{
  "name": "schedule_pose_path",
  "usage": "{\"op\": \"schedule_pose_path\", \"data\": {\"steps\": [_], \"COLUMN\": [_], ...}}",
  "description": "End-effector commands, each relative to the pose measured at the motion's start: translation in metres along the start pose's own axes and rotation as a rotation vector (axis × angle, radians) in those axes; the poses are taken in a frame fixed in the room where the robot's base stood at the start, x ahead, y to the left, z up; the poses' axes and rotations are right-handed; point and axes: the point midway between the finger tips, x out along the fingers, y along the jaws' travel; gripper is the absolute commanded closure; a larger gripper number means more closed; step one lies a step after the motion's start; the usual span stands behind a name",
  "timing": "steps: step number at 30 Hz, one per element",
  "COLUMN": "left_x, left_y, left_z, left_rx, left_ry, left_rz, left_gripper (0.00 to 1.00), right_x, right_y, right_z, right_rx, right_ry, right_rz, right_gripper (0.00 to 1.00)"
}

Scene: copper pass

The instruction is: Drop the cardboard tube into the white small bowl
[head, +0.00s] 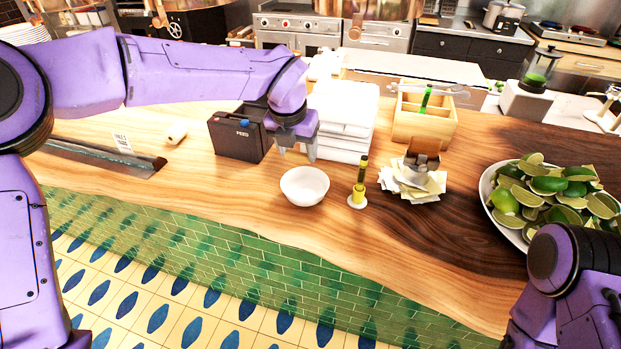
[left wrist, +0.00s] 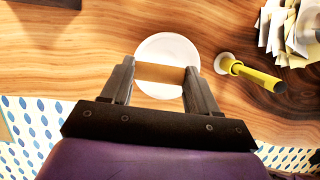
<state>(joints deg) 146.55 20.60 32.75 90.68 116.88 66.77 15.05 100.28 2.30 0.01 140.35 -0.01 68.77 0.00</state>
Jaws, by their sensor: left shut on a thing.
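The cardboard tube (left wrist: 160,73) is a short tan cylinder held crosswise between the fingertips of my left gripper (left wrist: 158,78) in the left wrist view. In the head view my left gripper (head: 297,152) is above and just behind the white small bowl (head: 304,188), and the tube is hard to make out there. The bowl stands upright on the wooden counter; it also shows beneath the tube in the left wrist view (left wrist: 168,47), partly hidden by it. My right gripper is outside the view; only part of that arm shows at the lower right.
A yellow-and-black tool on a round white base (head: 358,190) stands right of the bowl. Paper notes (head: 420,188) lie beyond it. A dark box (head: 236,138) and stacked white boxes (head: 340,115) stand behind. A lime-filled dish (head: 488,190) is right. A pale roll (head: 176,132) lies left.

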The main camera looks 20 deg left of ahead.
Motion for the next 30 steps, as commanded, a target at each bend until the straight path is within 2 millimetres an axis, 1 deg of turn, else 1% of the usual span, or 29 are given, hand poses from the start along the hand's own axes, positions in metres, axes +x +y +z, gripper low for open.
{"op": "schedule_pose_path", "data": {"steps": [5, 12, 15, 22, 23, 24, 25, 30], "left_x": [0.019, 0.052, 0.057, 0.056, 0.056, 0.056, 0.056, 0.056], "left_y": [0.001, 0.001, 0.000, 0.000, 0.000, 0.000, 0.000, 0.000], "left_z": [-0.007, -0.017, -0.018, -0.018, -0.018, -0.018, -0.018, -0.018], "left_rx": [0.000, 0.000, 0.001, 0.002, 0.002, 0.002, 0.002, 0.002], "left_ry": [0.001, 0.002, 0.001, 0.001, 0.001, 0.001, 0.001, 0.001], "left_rz": [0.001, 0.001, 0.000, 0.000, 0.000, 0.000, 0.000, 0.000], "left_gripper": [0.68, 0.68, 0.68, 0.68, 0.34, 0.21, 0.11, 0.11], "right_x": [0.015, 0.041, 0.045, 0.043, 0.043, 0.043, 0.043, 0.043], "right_y": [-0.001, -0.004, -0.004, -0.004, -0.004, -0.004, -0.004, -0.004], "right_z": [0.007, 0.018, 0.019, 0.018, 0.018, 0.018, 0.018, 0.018], "right_rx": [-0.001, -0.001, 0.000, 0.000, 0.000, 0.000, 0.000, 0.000], "right_ry": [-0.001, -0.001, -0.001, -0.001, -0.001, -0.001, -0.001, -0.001], "right_rz": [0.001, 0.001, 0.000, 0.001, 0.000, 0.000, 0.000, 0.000], "right_gripper": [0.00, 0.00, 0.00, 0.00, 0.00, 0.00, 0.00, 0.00]}}
